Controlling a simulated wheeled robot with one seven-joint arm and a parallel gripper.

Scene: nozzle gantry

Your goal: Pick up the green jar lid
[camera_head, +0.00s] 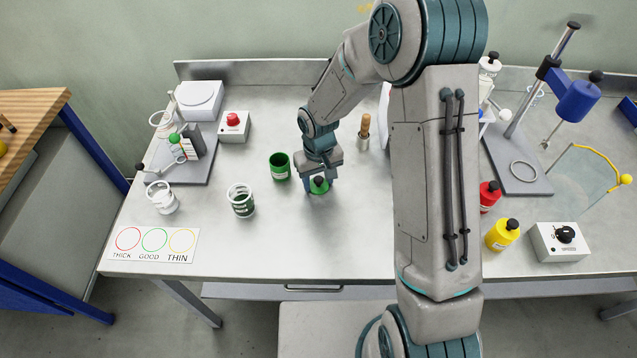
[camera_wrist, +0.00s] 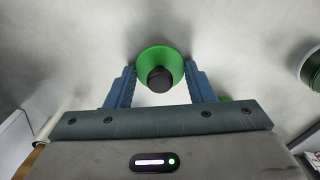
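The green jar lid (camera_head: 319,187) is a small green disc with a black knob on top. It lies knob up on the grey table, near the middle. In the wrist view the lid (camera_wrist: 145,58) sits between the tips of my two blue fingers. My gripper (camera_head: 321,184) points down over it, with one finger on each side. The fingers are spread about as wide as the lid, and I see no clear grip on it. Whether the tips touch its rim is hard to tell.
A green can (camera_head: 280,170) and a glass jar (camera_head: 241,202) stand left of my gripper. A wooden-handled tool (camera_head: 365,128) stands behind. A card with coloured rings (camera_head: 154,245) lies front left. Red (camera_head: 489,197) and yellow (camera_head: 502,236) bottles are at right. The table in front is clear.

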